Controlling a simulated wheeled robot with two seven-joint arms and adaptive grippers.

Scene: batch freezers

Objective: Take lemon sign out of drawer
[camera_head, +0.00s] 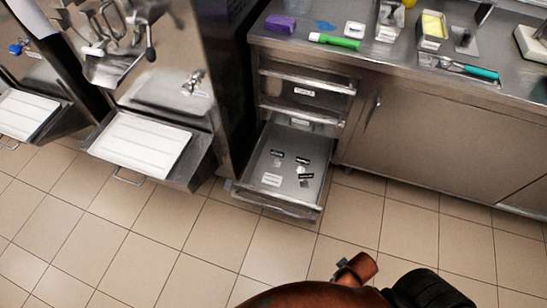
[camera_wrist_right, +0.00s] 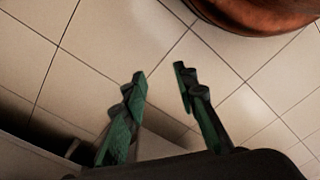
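The open drawer (camera_head: 268,192) is the lowest of the drawer stack under the steel counter. Several small signs lie flat on its floor: a dark one (camera_head: 277,154), another dark one (camera_head: 303,160), a white one (camera_head: 271,180) and others near them. Their lettering is too small to read, so I cannot tell which is the lemon sign. My right gripper (camera_wrist_right: 159,77) is open and empty above the floor in the right wrist view. In the head view no fingers of either gripper show, only parts of my own body at the bottom.
The drawers above (camera_head: 302,92) are nearly shut. A steel machine with a white tray (camera_head: 140,146) stands left of the open drawer. Tiled floor before the drawer is clear.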

